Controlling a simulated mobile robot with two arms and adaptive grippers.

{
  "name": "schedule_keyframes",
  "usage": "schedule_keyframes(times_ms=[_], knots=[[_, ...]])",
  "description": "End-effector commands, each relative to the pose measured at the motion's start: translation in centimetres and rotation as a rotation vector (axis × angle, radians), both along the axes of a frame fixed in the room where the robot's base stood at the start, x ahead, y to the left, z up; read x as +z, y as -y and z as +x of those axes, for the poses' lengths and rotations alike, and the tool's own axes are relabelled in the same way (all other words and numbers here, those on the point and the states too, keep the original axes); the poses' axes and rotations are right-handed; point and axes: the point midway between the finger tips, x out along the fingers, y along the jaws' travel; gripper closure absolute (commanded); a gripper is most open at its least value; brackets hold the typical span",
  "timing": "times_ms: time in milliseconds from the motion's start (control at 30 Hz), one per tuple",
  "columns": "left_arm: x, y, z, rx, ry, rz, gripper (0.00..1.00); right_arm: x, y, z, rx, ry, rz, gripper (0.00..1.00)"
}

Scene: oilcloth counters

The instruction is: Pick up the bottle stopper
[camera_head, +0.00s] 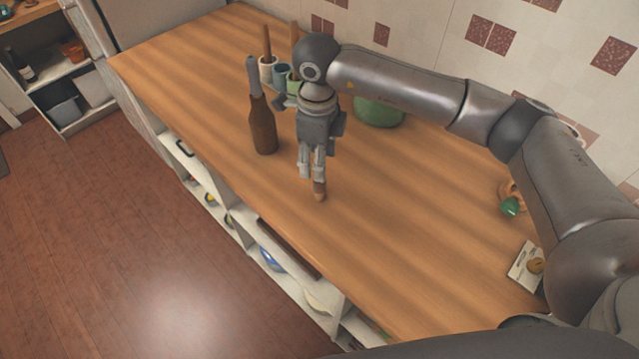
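A small brown piece, apparently the bottle stopper (319,190), is on the wooden counter below my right gripper. My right gripper (311,176) points down, its fingers a little apart. The stopper shows just under the right-hand finger, which hides its upper part. I cannot tell whether finger and stopper touch. My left gripper is out of view.
Behind the gripper stand several cups (268,68) with wooden handles and a green pot (379,112). A small green item (510,207) and a pale board (525,266) lie at the right. The middle of the counter (400,230) is clear.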

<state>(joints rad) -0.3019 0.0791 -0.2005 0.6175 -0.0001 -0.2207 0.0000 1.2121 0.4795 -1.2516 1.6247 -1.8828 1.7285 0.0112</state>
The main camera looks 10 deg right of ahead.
Motion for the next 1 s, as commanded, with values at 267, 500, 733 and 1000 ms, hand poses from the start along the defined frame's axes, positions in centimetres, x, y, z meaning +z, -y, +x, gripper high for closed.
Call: schedule_keyframes(times_ms=[267,500,733,1000], knots=[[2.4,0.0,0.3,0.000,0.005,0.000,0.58,-2.3,0.4,-0.3,-0.002,-0.005,-0.001,0.49],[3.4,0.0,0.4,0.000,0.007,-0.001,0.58,-5.2,0.4,-0.2,-0.001,-0.001,0.000,0.49],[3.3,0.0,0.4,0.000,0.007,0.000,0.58,-5.5,0.4,-0.2,-0.001,0.001,0.000,0.49],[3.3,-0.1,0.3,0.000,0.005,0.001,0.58,-5.5,0.4,-0.2,-0.001,0.000,0.000,0.81]])
